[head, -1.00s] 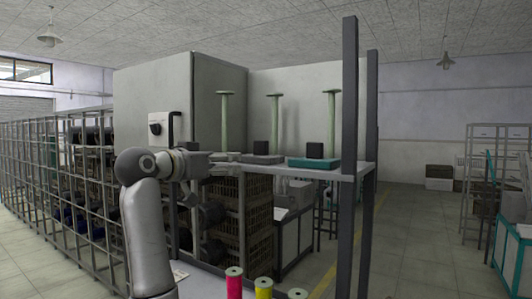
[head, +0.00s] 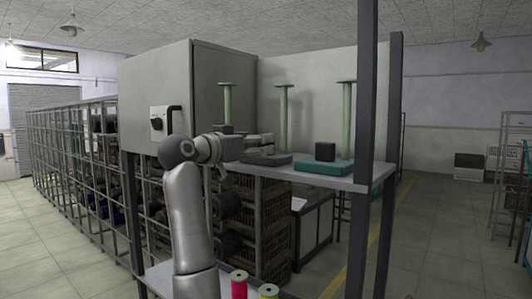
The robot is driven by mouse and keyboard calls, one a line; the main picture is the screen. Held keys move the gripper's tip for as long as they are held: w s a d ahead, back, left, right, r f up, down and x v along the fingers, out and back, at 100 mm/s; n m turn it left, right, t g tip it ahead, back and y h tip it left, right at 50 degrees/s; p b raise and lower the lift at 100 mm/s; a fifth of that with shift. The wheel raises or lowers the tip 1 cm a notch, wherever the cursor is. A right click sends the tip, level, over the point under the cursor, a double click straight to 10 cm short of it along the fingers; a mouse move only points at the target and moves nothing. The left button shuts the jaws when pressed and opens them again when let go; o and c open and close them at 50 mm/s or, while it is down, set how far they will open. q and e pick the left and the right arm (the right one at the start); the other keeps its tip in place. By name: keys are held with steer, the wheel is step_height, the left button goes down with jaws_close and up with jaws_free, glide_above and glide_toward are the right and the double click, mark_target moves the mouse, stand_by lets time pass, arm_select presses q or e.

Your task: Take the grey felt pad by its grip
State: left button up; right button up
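The grey felt pad (head: 277,160) lies on a raised grey shelf, left of a teal pad (head: 322,168) with a dark block grip (head: 325,151). My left arm rises from below, and its gripper (head: 268,145) reaches right, over the grey pad. The gripper covers the place of the grey pad's grip, so the grip is hidden. I cannot tell whether the fingers are open or shut, or touch the grip. My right gripper is out of view.
Pale green posts (head: 283,115) stand behind the pads. Dark shelf uprights (head: 364,130) rise at the right. A big grey cabinet (head: 155,95) stands behind my arm.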

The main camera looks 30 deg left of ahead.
mark_target(266, 144)
arm_select(q)
steer(key=w+p, duration=0.1)
steer(key=w, duration=0.1)
steer(key=w+p, duration=0.2)
steer(key=shift+w+d+f, duration=0.1)
steer(key=shift+d+f, duration=0.1)
steer(key=shift+w+p, duration=0.3)
steer(key=shift+p, duration=0.05)
steer(key=shift+w+f, duration=0.15)
steer(key=shift+c, duration=0.5)
steer(key=c, duration=0.9)
steer(key=shift+c, duration=0.6)
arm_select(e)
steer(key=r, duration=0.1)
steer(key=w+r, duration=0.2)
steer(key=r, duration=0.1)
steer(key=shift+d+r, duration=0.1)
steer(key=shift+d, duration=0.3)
